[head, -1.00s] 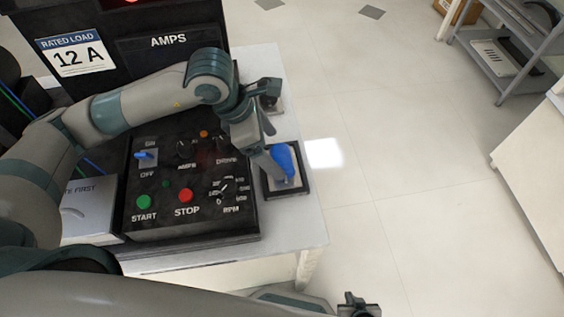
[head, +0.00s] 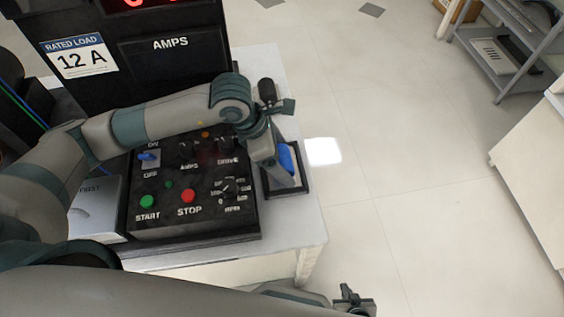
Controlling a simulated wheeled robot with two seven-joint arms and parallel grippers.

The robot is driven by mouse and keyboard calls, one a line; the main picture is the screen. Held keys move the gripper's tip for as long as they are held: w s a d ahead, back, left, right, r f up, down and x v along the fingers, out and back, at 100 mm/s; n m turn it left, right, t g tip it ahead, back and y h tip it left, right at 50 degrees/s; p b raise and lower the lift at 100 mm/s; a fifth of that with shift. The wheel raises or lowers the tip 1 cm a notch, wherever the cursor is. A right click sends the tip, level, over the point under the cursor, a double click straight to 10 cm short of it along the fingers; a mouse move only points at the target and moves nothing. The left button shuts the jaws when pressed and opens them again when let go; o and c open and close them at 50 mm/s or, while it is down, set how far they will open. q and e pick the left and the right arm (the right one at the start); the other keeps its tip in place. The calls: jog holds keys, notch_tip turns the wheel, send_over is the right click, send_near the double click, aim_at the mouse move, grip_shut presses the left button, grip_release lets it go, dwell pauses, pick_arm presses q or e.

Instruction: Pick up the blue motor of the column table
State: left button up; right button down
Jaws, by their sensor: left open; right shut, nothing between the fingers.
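The blue motor (head: 286,157) sits in a dark square tray (head: 304,183) at the right edge of the light table. My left gripper (head: 283,174) is open and reaches down over the tray, with a finger in front of the motor. It hides part of the motor, and I cannot tell whether the fingers touch it or straddle it. My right gripper (head: 354,301) is shut and empty at the bottom of the view, beyond the table's front edge and well away from the motor.
A black control panel (head: 215,228) with switches and buttons lies left of the tray. A black knob-topped part (head: 267,92) stands behind it. A rated-load box (head: 125,65) rises at the back left. Open floor (head: 420,200) lies right of the table.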

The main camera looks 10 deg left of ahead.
aim_at(283, 155)
pick_arm(q)
jog(key=c, duration=1.5)
jog(key=shift+c, duration=0.2)
jog(key=shift+r, duration=0.1)
